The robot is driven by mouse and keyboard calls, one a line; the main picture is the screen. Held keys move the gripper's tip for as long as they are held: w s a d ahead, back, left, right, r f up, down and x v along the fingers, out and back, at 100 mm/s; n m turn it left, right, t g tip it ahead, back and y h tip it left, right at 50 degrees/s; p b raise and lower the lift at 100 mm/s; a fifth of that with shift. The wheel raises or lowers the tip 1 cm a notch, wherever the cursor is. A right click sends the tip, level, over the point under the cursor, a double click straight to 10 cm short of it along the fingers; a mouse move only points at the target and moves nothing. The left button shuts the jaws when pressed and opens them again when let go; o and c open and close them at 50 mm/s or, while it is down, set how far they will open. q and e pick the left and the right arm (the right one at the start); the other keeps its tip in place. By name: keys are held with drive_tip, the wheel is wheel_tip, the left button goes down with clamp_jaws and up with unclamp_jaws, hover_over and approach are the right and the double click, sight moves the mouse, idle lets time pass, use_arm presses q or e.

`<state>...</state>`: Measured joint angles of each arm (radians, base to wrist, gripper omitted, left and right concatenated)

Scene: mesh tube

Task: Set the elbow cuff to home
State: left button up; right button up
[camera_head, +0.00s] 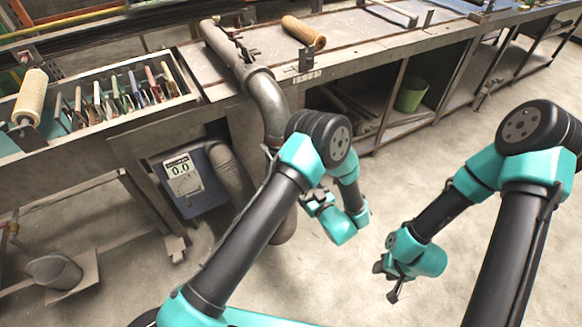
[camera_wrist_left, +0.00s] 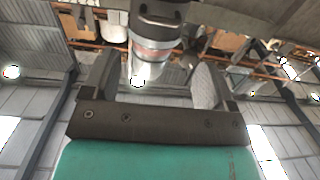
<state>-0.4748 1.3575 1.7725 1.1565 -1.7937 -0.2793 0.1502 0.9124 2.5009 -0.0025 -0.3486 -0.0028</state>
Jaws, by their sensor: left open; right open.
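A grey bent pipe (camera_head: 266,95) runs along the bench top and turns down over its front edge. A collar shows at its bend, but I cannot clearly tell whether this is the elbow cuff. My left gripper (camera_head: 314,196) is in front of the bench, right of the pipe, partly behind its own arm. In the left wrist view my left gripper (camera_wrist_left: 154,85) is open, and a dark cylindrical part with a paler shiny band (camera_wrist_left: 152,48) shows beyond and between its fingers. My right gripper (camera_head: 386,278) is open and empty over the floor, tilted downward.
A tool tray (camera_head: 125,93) is at the left. The floor at the right is clear.

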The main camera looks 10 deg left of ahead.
use_arm(q)
drive_tip(key=x, duration=1.1)
drive_tip(key=shift+w+a, duration=0.2)
drive_tip(key=shift+w, duration=0.05)
